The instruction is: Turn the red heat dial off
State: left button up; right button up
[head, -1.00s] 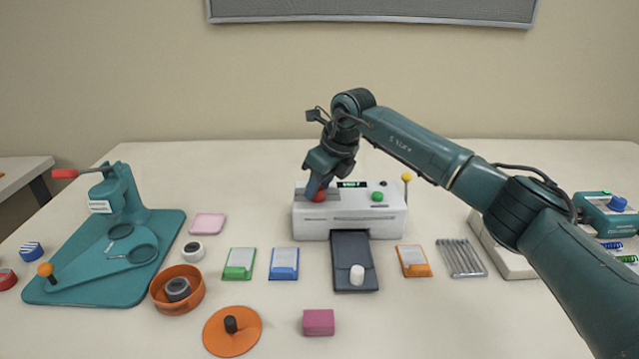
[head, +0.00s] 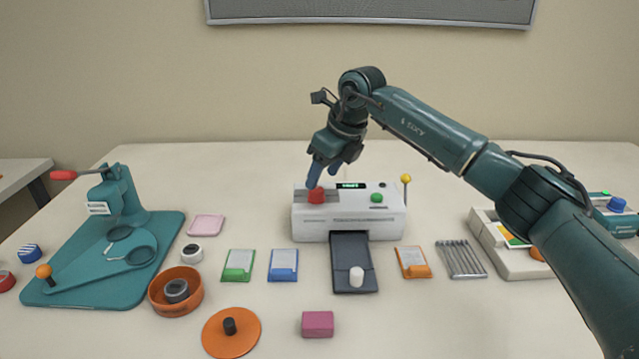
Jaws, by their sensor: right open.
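The red heat dial (head: 317,196) sits on the top left of the white laminator (head: 350,224). My right gripper (head: 323,177) is open just above and behind the dial, its blue fingers pointing down. One finger overlaps the dial's upper left edge in the picture; I cannot tell whether it touches. Nothing is held. The dial's pointer setting is too small to read. A small lit green display (head: 351,185) and a green knob (head: 377,198) are on the same machine. My left gripper is not in view.
A yellow-tipped lever (head: 406,180) stands at the laminator's right side. A dark tray (head: 353,262) with a white knob extends from its front. Green, blue and orange card packs lie nearby. A teal press (head: 118,212) stands left. The table behind the laminator is clear.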

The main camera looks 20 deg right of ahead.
jog(key=v, duration=0.9)
